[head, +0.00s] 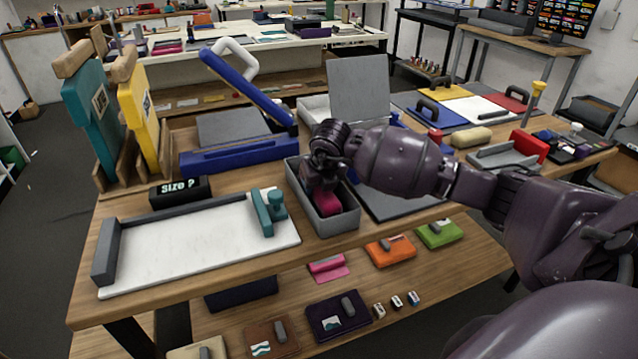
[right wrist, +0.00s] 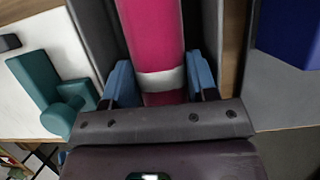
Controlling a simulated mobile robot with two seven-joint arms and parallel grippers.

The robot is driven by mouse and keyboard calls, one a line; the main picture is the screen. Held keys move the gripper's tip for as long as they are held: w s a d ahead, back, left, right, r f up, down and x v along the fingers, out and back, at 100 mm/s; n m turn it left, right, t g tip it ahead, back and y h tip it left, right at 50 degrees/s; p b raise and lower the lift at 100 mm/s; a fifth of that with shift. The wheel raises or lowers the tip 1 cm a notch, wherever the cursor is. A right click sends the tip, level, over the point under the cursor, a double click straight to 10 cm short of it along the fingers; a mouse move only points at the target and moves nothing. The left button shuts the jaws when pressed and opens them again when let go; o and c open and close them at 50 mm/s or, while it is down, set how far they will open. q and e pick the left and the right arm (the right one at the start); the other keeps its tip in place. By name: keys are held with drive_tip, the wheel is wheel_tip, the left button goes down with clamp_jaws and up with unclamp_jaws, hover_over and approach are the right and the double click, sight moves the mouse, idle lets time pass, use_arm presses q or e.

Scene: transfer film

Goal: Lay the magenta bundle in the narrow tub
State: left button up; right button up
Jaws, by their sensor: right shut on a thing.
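The magenta bundle (head: 327,203) is a rolled piece with a pale band round it, and it lies low between the walls of the narrow grey tub (head: 337,226). My right gripper (head: 318,187) reaches down into the tub and is shut on the bundle. In the right wrist view the bundle (right wrist: 152,40) runs lengthwise along the tub, with a blue finger pad on each side of it at the band. I cannot tell whether the bundle touches the tub floor. My left gripper is not in view.
A white board with a teal slider (head: 268,212) lies left of the tub. A blue lever press (head: 240,152) stands behind it on the left. A grey open-lidded box (head: 358,92) stands behind the tub. Red, blue and yellow handled boards lie at the back right.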

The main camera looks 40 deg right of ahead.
drive_tip(key=o, duration=0.7)
drive_tip(key=shift+r, duration=0.45)
drive_tip(key=p+v, duration=0.1)
drive_tip(key=v, duration=1)
drive_tip(key=shift+s, duration=0.3)
drive_tip(key=shift+a, duration=0.15)
